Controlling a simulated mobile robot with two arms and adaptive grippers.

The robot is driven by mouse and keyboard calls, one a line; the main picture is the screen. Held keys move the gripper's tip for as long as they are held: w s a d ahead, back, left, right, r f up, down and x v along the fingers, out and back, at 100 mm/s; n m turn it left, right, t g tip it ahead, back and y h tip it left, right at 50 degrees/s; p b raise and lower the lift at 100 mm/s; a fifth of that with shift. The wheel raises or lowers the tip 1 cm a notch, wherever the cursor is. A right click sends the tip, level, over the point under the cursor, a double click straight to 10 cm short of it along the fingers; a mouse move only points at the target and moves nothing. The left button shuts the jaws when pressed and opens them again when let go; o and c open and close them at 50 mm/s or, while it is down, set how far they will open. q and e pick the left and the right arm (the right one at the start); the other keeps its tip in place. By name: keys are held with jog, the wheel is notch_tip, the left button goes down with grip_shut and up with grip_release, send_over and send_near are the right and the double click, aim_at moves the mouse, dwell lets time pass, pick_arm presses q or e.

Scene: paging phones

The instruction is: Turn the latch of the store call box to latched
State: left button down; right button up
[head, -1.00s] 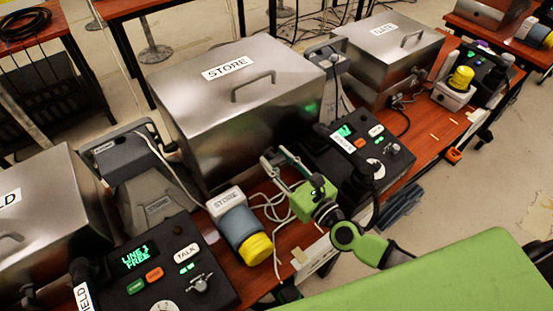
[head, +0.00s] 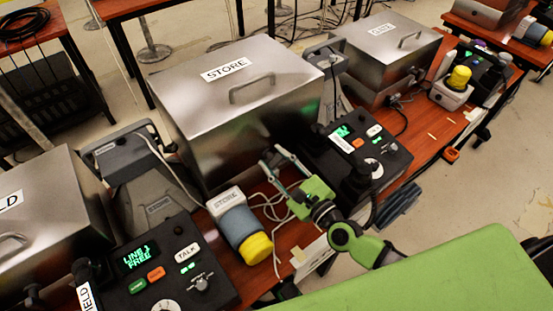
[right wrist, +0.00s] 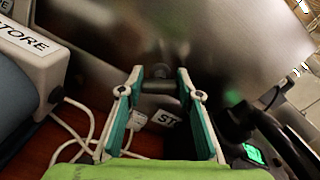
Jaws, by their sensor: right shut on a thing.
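The store call box is the large metal case (head: 190,110) with a STORE label (head: 227,69) on its lid. It is closed, and its front wall fills the upper part of the right wrist view (right wrist: 105,50). My right gripper (head: 273,158) is at the right part of that front wall. In the right wrist view its two teal-lined fingers (right wrist: 159,82) are shut on the latch (right wrist: 158,87), a short grey bar lying crosswise between the fingertips. In the head view the fingers hide the latch. My left gripper is out of view.
A black phone console (head: 365,148) is close on the right. Other metal cases stand at left (head: 45,215) and at back right (head: 385,50).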

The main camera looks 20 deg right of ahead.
jog(key=n+p, duration=0.1)
jog(key=n, duration=0.5)
jog(key=shift+n, duration=0.3)
jog(key=n+p, duration=0.1)
jog(key=n, duration=0.4)
jog(key=shift+a+n+p, duration=0.1)
jog(key=shift+n+p, duration=0.2)
jog(key=shift+p, duration=0.05)
jog(key=shift+f, duration=0.1)
jog(key=o, duration=1.1)
jog(key=shift+f, duration=0.1)
jog(key=v, duration=1.2)
